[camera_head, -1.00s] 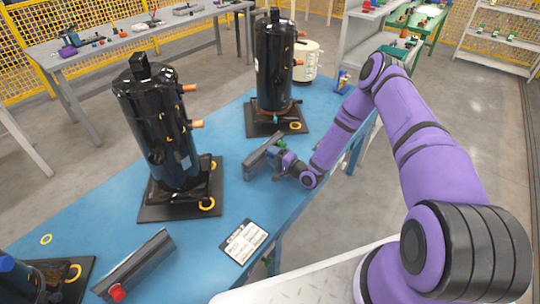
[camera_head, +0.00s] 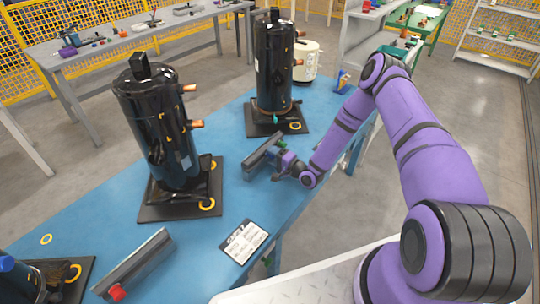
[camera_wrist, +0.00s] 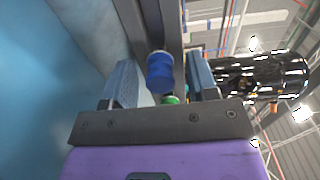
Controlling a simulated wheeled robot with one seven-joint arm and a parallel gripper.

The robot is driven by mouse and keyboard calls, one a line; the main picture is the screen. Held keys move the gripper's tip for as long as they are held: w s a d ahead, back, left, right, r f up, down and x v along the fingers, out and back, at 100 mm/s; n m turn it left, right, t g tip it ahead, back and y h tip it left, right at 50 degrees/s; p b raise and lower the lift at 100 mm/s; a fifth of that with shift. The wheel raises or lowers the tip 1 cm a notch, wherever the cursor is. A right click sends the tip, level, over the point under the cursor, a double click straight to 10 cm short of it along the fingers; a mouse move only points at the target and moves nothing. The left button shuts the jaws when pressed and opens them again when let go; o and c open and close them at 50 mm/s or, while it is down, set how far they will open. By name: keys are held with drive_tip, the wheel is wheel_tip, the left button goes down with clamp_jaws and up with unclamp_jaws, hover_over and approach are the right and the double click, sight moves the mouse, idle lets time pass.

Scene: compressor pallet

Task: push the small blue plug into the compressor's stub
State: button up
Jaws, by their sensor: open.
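The small blue plug (camera_wrist: 160,72) is between the two fingers of my gripper (camera_wrist: 163,85) in the wrist view, with gaps at its sides. My gripper is open. The plug is at a long dark grey rack (camera_wrist: 128,15), with a green piece (camera_wrist: 168,100) close by it. In the head view, my gripper (camera_head: 280,160) is low at the right side of this rack (camera_head: 262,150), and the plug is too small to make out clearly. A tall black compressor (camera_head: 155,115) with copper stubs (camera_head: 196,124) stands left of the rack; another black compressor (camera_head: 273,65) stands behind it.
A second grey rack (camera_head: 138,260) with a red plug (camera_head: 117,292) lies on the blue table (camera_head: 200,240) in front. A white label card (camera_head: 243,241) lies near the table's edge. Part of another unit (camera_head: 50,280) is at lower left. A pale pot (camera_head: 307,60) stands at the back.

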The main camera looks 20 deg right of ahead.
clamp_jaws()
drive_tip(key=shift+s+d, duration=0.1)
drive_tip(key=shift+v, duration=2.85)
